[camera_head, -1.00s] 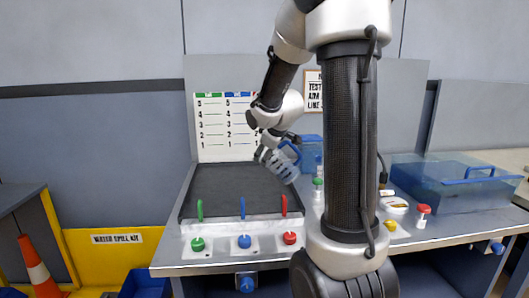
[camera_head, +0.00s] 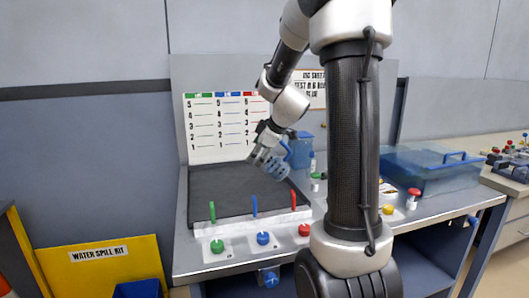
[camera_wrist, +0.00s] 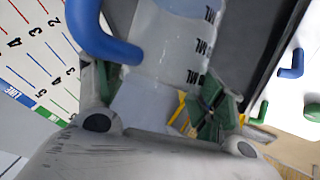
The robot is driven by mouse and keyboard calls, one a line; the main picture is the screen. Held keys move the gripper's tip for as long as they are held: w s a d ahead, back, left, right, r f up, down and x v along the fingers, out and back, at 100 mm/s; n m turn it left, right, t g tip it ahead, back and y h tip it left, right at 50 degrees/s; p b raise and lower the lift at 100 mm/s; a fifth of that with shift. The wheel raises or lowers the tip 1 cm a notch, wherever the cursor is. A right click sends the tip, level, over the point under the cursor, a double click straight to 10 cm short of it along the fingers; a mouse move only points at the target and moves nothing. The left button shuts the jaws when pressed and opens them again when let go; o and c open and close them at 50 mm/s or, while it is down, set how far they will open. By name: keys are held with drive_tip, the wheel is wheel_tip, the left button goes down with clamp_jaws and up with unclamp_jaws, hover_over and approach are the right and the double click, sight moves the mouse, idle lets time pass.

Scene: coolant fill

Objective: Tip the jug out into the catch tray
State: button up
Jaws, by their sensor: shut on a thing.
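My gripper (camera_head: 262,150) is shut on a clear jug (camera_head: 272,164) with a blue handle (camera_head: 287,150). The jug is tilted well over and held above the right part of a dark, shallow tray (camera_head: 215,185), probably the catch tray. In the wrist view the jug wall (camera_wrist: 178,55) with black "ML" marks rises from between the fingers (camera_wrist: 155,105), and its blue handle (camera_wrist: 95,35) is at the left. How much liquid is in the jug, and whether any is pouring, I cannot tell.
Green, blue and red upright pieces line the tray's front edge, with coloured knobs (camera_head: 263,239) below. A blue container (camera_head: 301,150) stands behind the jug. A translucent blue tub (camera_head: 440,175) stands right. A ruled board (camera_head: 220,125) is behind. My arm hides part of the bench.

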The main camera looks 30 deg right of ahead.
drive_tip(key=shift+a+n+y, duration=0.2)
drive_tip(key=shift+n+y, duration=0.1)
drive_tip(key=shift+n, duration=0.2)
drive_tip(key=shift+a, duration=0.1)
drive_tip(key=shift+s+a+r+n+h, duration=0.15)
drive_tip(key=shift+a+n+h, duration=0.15)
drive_tip(key=shift+h, duration=0.2)
drive_tip(key=shift+r+g+h, duration=0.2)
drive_tip(key=shift+g+h, duration=0.1)
drive_tip(key=shift+h, duration=0.2)
drive_tip(key=shift+r, duration=0.1)
